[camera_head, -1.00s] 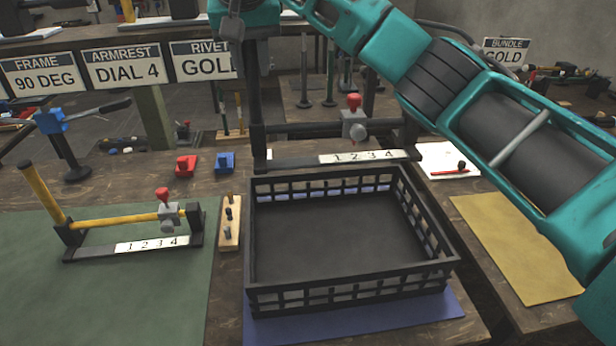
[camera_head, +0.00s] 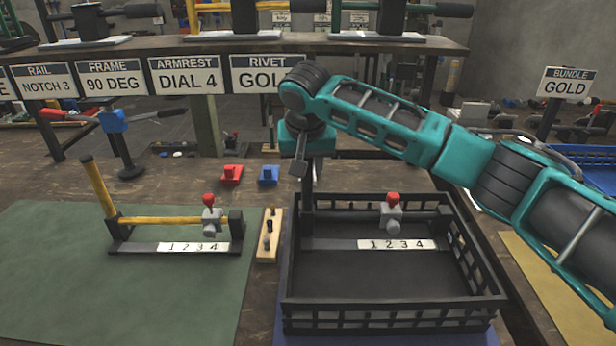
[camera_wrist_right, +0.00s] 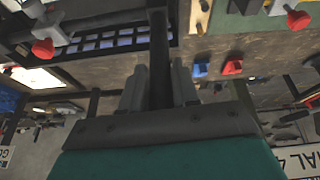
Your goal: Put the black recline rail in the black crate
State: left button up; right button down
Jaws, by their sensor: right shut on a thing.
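The black recline rail (camera_head: 345,243) has a black post at its left end, a red knob on a grey slider and a white 1 2 3 4 strip. My right gripper (camera_head: 305,158) points down and is shut on the top of that post. The post (camera_wrist_right: 158,60) shows between the two fingers in the right wrist view. The rail is level and overlaps the inside of the black crate (camera_head: 395,322) towards its back. I cannot tell whether it touches the crate floor. The crate holds nothing else that I see. My left gripper is out of view.
A yellow-barred rail (camera_head: 170,248) stands on the green mat (camera_head: 60,265) at the left. A wooden block with pegs (camera_head: 268,240) lies close beside the crate. Red (camera_head: 231,174) and blue (camera_head: 268,175) blocks sit behind. A signed shelf (camera_head: 250,46) spans the back.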

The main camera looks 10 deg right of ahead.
jog(key=shift+f, duration=1.3)
jog(key=c, duration=0.8)
grip_release()
jog(key=shift+f, duration=0.2)
jog(key=shift+c, duration=0.2)
jog(key=shift+r, duration=0.1)
jog(key=v, duration=1.2)
